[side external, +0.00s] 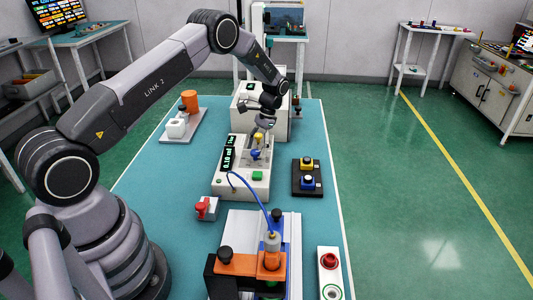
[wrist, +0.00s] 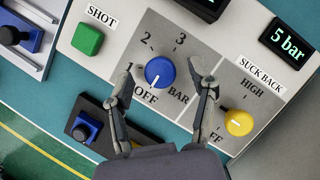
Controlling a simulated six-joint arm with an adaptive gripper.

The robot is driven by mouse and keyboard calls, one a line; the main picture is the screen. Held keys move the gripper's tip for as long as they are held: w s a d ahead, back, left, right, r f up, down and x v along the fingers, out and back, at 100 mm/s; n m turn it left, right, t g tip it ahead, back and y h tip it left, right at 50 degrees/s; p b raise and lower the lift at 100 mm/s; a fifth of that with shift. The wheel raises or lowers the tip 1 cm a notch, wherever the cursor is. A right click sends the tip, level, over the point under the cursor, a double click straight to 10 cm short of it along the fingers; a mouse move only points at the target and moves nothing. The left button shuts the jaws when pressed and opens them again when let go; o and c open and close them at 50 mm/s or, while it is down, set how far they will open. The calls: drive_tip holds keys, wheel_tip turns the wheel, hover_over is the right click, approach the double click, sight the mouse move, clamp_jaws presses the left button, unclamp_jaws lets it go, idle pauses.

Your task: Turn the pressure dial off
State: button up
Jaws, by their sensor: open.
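The blue pressure dial (wrist: 159,72) sits on a grey panel marked OFF, 1, 2, 3 and BAR. A small pale mark shows on its lower-left part; I cannot tell exactly which label it points to. My gripper (wrist: 161,68) is open, with one finger on each side of the dial. Gaps show between the fingers and the dial in this view; their height above the panel is unclear. The display (wrist: 289,44) reads 5 bar. In the side external view the dial (side external: 256,154) is small and my gripper is above the white dispenser box (side external: 228,187).
A yellow SUCK BACK knob (wrist: 239,122) sits close to my right finger. A green SHOT button (wrist: 88,39) is on the same box. A black block with yellow and blue buttons (side external: 307,191) stands to the right. A blue hose (side external: 251,188) runs toward the front fixture.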

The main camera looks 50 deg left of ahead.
drive_tip(key=v, duration=1.2)
drive_tip(key=shift+s+r, duration=0.1)
drive_tip(key=s+d+r+t, duration=0.3)
drive_tip(key=s+r, duration=0.3)
drive_tip(key=r, duration=0.5)
drive_tip(key=s+d+r+t, duration=0.2)
drive_tip(key=s+d+r, duration=0.2)
drive_tip(key=s+r, duration=0.5)
drive_tip(key=s+d+r+t, duration=0.1)
drive_tip(key=s+d+t, duration=0.1)
drive_tip(key=s, duration=0.8)
drive_tip(key=s+d+r+t, duration=0.1)
drive_tip(key=s+d+t, duration=0.1)
drive_tip(key=s, duration=0.9)
drive_tip(key=shift+d+t, duration=0.35)
drive_tip(key=shift+t, duration=0.25)
drive_tip(key=shift+s, duration=0.1)
